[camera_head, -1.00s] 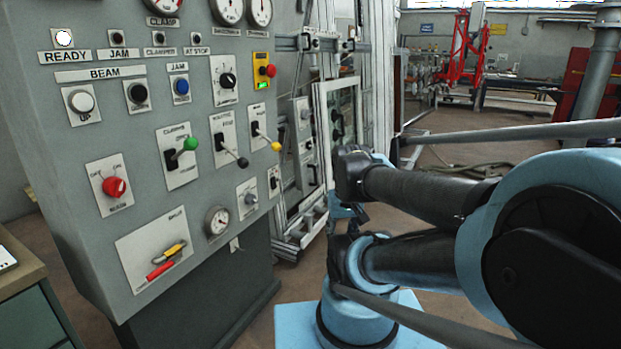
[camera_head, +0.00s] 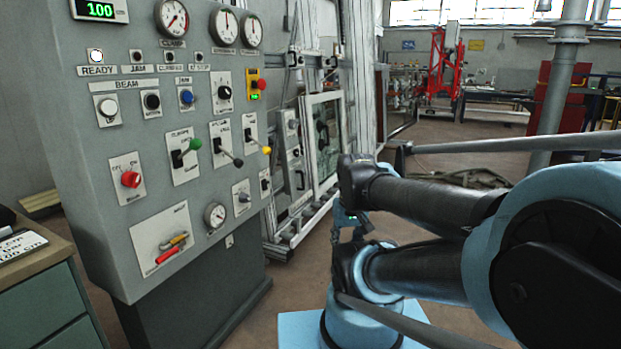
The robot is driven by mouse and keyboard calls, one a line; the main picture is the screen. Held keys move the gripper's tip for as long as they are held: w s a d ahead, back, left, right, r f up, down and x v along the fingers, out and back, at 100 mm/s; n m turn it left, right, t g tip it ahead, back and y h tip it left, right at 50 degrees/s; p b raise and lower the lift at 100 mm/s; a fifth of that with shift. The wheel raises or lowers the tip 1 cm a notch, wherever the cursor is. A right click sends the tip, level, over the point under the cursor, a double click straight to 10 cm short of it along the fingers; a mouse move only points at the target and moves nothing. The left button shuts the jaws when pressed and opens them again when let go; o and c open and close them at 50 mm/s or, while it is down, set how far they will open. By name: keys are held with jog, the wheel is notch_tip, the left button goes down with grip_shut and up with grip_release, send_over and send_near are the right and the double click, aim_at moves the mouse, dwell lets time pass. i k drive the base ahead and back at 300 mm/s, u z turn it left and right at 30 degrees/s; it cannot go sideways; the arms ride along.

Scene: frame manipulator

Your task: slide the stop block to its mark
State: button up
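The grey control panel (camera_head: 80,190) fills the left of the view, with gauges, knobs and levers. To its right is a metal frame with a glazed door (camera_head: 324,140) and rails. I cannot pick out a stop block or its mark from this distance. My arm reaches in from the right, in front of the floor beyond the frame. A small dark and blue part at its end, which looks like my gripper (camera_head: 350,228), is partly hidden by the arm links. Its fingers are too small and covered to read, and I see nothing held.
Panel levers with green (camera_head: 194,145), grey and yellow (camera_head: 266,150) knobs stick out toward me. A green-grey cabinet (camera_head: 45,275) stands at the lower left. A red machine (camera_head: 440,75) and a red cabinet (camera_head: 562,95) stand far back. Open floor lies between.

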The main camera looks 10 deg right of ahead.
aim_at(289, 138)
jog(key=z, duration=0.3)
jog(key=i, duration=1.1)
jog(key=z, duration=0.1)
